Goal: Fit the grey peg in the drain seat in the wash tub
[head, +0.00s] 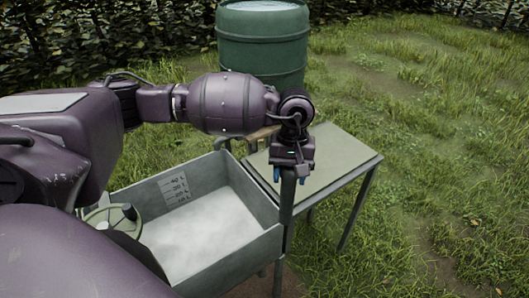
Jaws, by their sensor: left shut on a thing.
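My left gripper (291,178) points down above the right end of the wash tub, beside the small table. It is shut on the grey peg (287,208), a long dark bar that hangs upright below the jaws. The peg overlaps the tub's right corner in the picture, and I cannot tell where its lower end is. The grey wash tub (236,230) stands left of the peg, with litre marks on its inner back wall and a pale, cloudy bottom or water surface. I see no drain seat in it; my arm covers its left part. My right gripper is not in view.
A small table (335,157) with a bare greenish top stands right of the tub. A green barrel (262,45) stands behind. A round green rimmed thing (113,214) shows at the tub's left end, partly behind my arm. Open grass lies to the right.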

